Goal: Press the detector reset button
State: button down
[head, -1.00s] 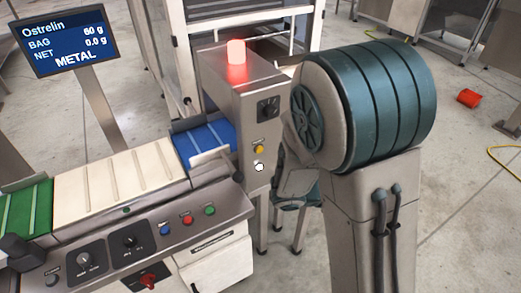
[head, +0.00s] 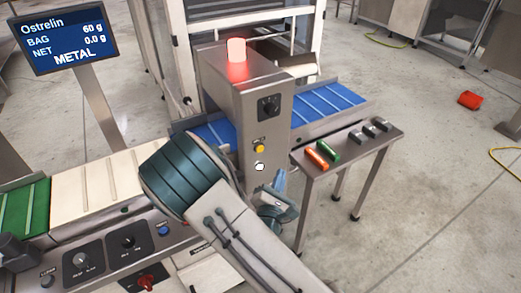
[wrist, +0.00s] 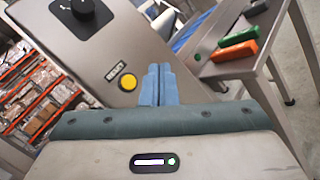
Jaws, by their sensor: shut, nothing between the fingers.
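The yellow detector reset button (head: 259,148) is on the front of the grey metal detector housing (head: 222,90). In the wrist view the yellow button (wrist: 128,82) sits beside a small label that appears to read RESET. My gripper (head: 281,178) is low in front of the housing, to the right of and below the button. Its blue fingers (wrist: 158,72) are shut and empty. In the wrist view the fingertips are just right of the button, apart from it as far as I can tell. A red lamp (head: 236,52) glows on top of the housing.
A screen (head: 62,40) reads METAL. A black knob (head: 268,103) is above the button and a white round part (head: 259,166) below it. A side table (head: 345,150) with orange and green items stands right. A control panel (head: 105,255) is at front left.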

aim_at(264, 148)
jog(key=w+a, duration=0.5)
jog(key=w, duration=0.2)
jog(key=shift+w, duration=0.15)
jog(key=shift+w, duration=0.1)
dwell(2.1)
jog(key=shift+w+a, duration=0.15)
jog(key=shift+w, duration=0.1)
jog(key=shift+w+a+r, duration=0.1)
jog(key=shift+w+a, duration=0.25)
jog(key=shift+w, duration=0.05)
dwell(1.0)
jog(key=shift+s, duration=0.1)
jog(key=shift+s+d, duration=0.45)
jog(key=shift+s, duration=0.2)
